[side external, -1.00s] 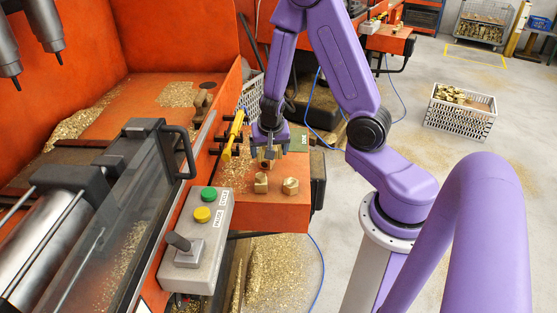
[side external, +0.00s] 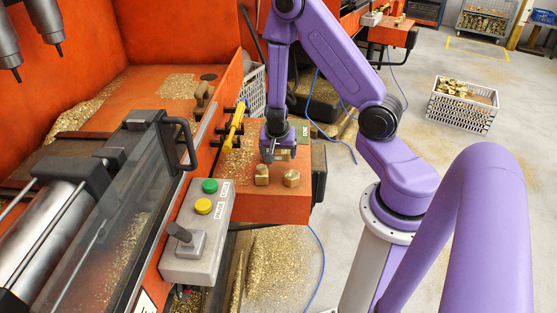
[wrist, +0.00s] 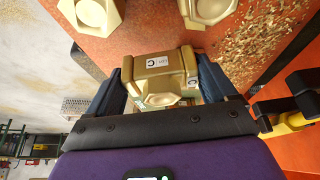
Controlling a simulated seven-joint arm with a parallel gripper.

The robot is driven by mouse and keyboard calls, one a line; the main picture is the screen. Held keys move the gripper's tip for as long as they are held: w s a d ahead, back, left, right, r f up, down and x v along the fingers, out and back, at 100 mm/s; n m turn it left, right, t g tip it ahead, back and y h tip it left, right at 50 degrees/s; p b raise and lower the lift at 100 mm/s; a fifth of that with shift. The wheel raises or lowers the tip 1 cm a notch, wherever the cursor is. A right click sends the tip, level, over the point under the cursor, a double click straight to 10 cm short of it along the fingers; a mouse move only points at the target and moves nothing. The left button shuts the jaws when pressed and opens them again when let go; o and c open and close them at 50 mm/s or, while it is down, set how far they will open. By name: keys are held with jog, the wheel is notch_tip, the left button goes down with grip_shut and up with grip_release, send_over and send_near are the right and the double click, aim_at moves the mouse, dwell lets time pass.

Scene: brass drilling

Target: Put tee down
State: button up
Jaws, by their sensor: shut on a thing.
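My gripper (side external: 272,154) is over the orange ledge, just behind the two brass pieces there. In the wrist view its two dark blue fingers (wrist: 165,88) are shut on the brass tee (wrist: 158,70), one on each side. The tee has a hexagonal face and a small white label marked C. In the side view the tee is mostly hidden by the gripper. I cannot tell whether it touches the ledge.
Two brass pieces (side external: 261,175) (side external: 291,178) stand on the orange ledge (side external: 285,208) close in front of the gripper. Brass chips (wrist: 255,40) lie beside the tee. A yellow-handled tool (side external: 236,125) hangs on the left. A control box (side external: 199,235) is front left. A white crate (side external: 462,104) stands on the floor.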

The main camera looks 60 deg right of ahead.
aim_at(278, 156)
jog(key=shift+f, duration=1.65)
jog(key=o, duration=1.5)
jog(key=shift+f, duration=0.15)
jog(key=shift+c, duration=0.2)
